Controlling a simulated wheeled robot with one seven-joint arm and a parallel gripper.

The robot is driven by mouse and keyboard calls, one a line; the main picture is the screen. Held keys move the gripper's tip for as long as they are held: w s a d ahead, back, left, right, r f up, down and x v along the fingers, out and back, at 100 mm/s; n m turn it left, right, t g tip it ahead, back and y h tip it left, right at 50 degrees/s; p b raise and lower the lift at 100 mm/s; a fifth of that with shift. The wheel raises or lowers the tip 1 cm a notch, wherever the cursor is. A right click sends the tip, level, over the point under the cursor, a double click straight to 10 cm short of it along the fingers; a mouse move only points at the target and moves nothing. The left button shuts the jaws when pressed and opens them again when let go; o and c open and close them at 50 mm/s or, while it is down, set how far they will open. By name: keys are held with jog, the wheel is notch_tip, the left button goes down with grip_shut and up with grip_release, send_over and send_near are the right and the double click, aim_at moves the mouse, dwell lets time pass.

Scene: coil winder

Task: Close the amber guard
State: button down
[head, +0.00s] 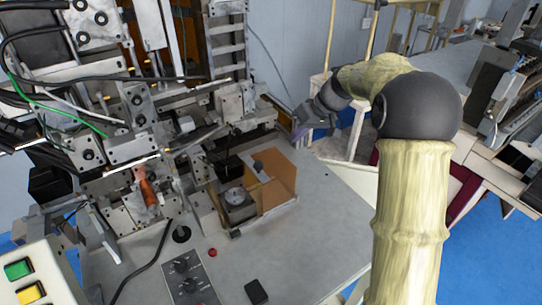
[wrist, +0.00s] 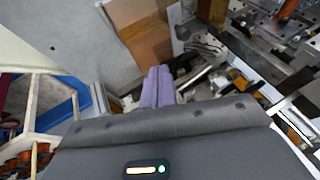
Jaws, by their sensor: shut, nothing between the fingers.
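The amber guard (head: 279,180) is a brown-orange panel standing on the grey table, beside a block with a round metal top (head: 236,196). A small dark knob (head: 258,166) shows near its upper edge. I cannot tell how far the guard is swung. In the wrist view the guard (wrist: 150,42) lies beyond my fingers, toward the top. My gripper (head: 301,133) is behind and to the right of the guard in the head view, seemingly apart from it. Its purple fingers (wrist: 157,84) are shut together and empty.
The coil winder machine (head: 130,130) with rods, cables and clamps fills the left. A control panel (head: 188,278), a red button (head: 212,253) and a black box (head: 256,292) are on the front of the table. The table right of the guard is clear.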

jog(key=p, duration=0.3)
send_near(270, 172)
jog(key=w, duration=0.1)
jog(key=w+a, duration=0.1)
jog(key=w, duration=0.1)
jog(key=shift+f, duration=0.25)
jog(key=a, duration=0.1)
jog(key=s+a+f+p, duration=0.1)
jog(key=a, duration=0.1)
jog(key=shift+s+a+f+p, duration=0.3)
jog(key=shift+a+f+p, duration=0.05)
jog(key=shift+p, duration=0.05)
jog(key=shift+f, duration=0.2)
jog(key=shift+a, duration=0.1)
